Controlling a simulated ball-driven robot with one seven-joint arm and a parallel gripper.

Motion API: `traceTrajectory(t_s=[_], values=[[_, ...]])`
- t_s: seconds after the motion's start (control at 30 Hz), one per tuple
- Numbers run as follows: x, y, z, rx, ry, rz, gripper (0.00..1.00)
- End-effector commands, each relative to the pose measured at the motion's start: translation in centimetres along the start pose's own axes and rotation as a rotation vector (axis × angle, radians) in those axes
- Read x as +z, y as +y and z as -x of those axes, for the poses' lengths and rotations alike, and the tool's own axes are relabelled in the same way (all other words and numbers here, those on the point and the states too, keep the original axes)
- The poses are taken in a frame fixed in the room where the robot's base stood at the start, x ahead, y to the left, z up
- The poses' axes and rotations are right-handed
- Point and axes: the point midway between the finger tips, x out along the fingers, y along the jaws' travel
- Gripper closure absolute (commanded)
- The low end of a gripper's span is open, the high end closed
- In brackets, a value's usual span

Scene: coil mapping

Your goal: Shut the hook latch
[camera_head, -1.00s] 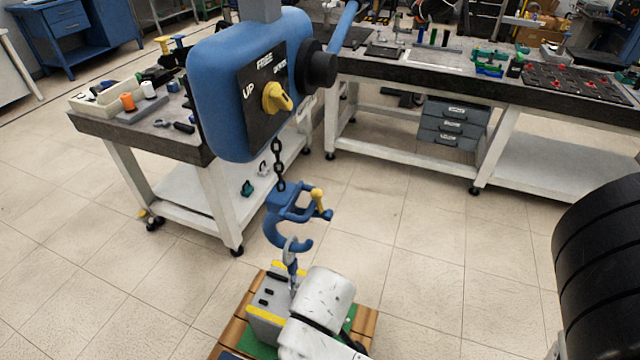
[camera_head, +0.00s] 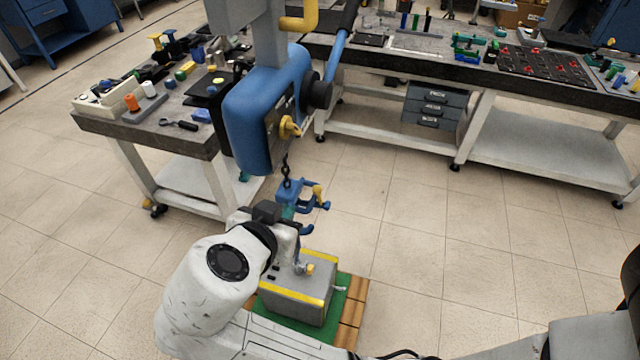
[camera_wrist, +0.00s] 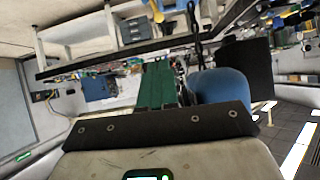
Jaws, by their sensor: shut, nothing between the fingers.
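The blue hook (camera_head: 289,192) hangs on a short chain under the blue hoist (camera_head: 262,115). Its latch arm with a yellow tip (camera_head: 318,192) sticks out to the right; I cannot tell its exact angle. The hook's lower curve (camera_head: 306,230) is partly hidden by my arm. My gripper (camera_head: 288,212) is beside the hook's left side, its green fingers close to it; contact is not clear. In the wrist view the green fingers (camera_wrist: 158,83) are together and empty, with the blue hoist (camera_wrist: 222,90) to their right.
A grey load with yellow edges (camera_head: 300,290) sits below the hook on a green mat and wooden pallet (camera_head: 350,310). A small metal fitting (camera_head: 303,267) is on its top. A cluttered workbench (camera_head: 165,135) stands left and another (camera_head: 470,75) behind. The floor to the right is clear.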

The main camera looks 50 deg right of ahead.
Motion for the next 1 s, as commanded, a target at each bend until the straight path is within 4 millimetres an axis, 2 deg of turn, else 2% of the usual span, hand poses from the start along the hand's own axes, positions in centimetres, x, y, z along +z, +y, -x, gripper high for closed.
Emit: traceTrajectory(t_s=[0.23,0.37,0.57,1.0], values=[[0.1,0.0,-0.2,0.001,-0.001,0.002,1.00],[0.1,0.1,-1.2,0.003,-0.002,0.003,1.00],[0.1,0.1,-4.6,0.006,-0.003,0.004,1.00],[0.4,0.1,-13.6,0.003,-0.002,0.000,1.00]])
